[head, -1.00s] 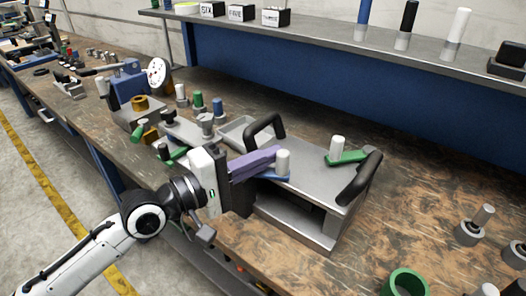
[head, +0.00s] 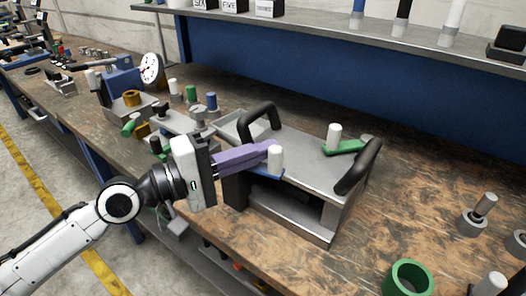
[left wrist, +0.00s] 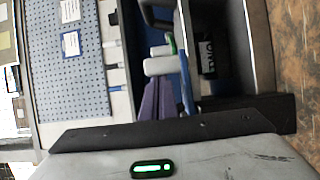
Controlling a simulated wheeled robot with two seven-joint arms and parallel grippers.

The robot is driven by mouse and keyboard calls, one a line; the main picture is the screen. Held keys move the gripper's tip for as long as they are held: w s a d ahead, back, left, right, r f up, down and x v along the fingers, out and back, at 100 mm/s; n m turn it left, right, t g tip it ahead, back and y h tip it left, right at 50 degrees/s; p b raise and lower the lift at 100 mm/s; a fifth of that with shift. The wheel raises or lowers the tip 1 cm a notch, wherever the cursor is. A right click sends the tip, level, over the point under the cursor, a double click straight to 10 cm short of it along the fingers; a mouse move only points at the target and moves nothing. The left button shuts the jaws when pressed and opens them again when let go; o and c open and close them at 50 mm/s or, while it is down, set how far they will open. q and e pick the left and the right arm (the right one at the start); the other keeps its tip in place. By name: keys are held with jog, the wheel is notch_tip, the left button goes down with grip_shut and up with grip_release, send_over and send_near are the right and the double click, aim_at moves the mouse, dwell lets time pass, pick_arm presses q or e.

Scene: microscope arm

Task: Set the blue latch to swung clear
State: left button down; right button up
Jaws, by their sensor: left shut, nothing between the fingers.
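The blue latch (head: 266,171) lies at the near left edge of the grey fixture's top plate (head: 302,155), with a white upright knob (head: 275,160) at its end. My left gripper (head: 272,147) is shut and empty. Its purple fingertips are just behind the white knob, against it or very close; I cannot tell which. In the left wrist view the purple fingers (left wrist: 158,100) point at the white knob (left wrist: 162,66), with the blue latch (left wrist: 187,88) alongside. The fingers partly hide the latch in the head view. My right gripper is out of view.
A green latch (head: 347,147) with a white knob (head: 333,136) sits at the plate's far right. Black handles (head: 258,119) and (head: 360,166) rise at both ends. A green ring (head: 408,279) stands at the front right.

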pick_arm(q)
jog(key=shift+s+a, duration=0.1)
jog(key=shift+s, duration=0.3)
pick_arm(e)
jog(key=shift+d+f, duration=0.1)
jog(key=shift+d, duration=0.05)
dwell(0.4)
pick_arm(q)
jog(key=shift+b, duration=0.3)
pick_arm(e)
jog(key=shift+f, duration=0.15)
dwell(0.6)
